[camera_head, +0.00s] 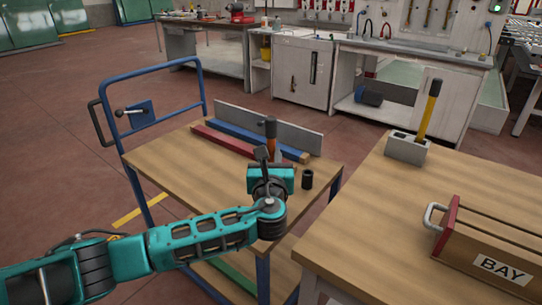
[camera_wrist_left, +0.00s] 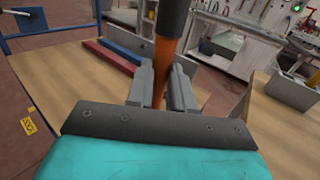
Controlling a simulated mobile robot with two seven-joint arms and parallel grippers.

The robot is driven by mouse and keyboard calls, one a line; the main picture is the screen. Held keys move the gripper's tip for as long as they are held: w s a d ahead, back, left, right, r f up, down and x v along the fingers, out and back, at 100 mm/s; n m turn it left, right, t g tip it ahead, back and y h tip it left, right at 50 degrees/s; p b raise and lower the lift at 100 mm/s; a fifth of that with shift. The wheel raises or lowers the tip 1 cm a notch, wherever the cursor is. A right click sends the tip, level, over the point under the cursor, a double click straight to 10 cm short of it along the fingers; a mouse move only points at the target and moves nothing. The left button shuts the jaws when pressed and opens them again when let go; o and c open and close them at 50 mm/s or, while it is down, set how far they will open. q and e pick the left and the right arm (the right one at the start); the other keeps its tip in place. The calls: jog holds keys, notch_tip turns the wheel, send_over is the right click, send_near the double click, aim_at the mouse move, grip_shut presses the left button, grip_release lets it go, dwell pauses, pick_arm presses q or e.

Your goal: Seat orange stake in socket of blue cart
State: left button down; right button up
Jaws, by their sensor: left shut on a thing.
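The blue cart (camera_head: 165,153) has a wooden top and a blue tube handle frame at its left end. My left gripper (camera_head: 268,158) is over the cart top, shut on the orange stake (camera_head: 271,146). The stake stands about upright with its dark end up. In the left wrist view the stake (camera_wrist_left: 160,78) is between the two grey fingers (camera_wrist_left: 160,90); its lower end is hidden. A short dark cylinder (camera_head: 307,179), which looks like the socket, stands near the cart's right edge, just right of the gripper. My right gripper is not in view.
A red bar (camera_head: 222,140), a blue bar (camera_head: 245,135) and a grey upright plate (camera_head: 290,130) are at the cart's back. On the right bench (camera_head: 375,205) are a grey block (camera_head: 407,149) holding a yellow stake (camera_head: 429,108) and a box marked BAY (camera_head: 490,262).

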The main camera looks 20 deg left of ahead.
pick_arm(q)
notch_tip(320, 180, down, 7)
jog(key=b, duration=0.4)
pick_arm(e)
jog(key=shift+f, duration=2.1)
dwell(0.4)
pick_arm(q)
jog(key=c, duration=0.9)
grip_release()
jog(key=p+v, duration=0.1)
jog(key=v, duration=1.2)
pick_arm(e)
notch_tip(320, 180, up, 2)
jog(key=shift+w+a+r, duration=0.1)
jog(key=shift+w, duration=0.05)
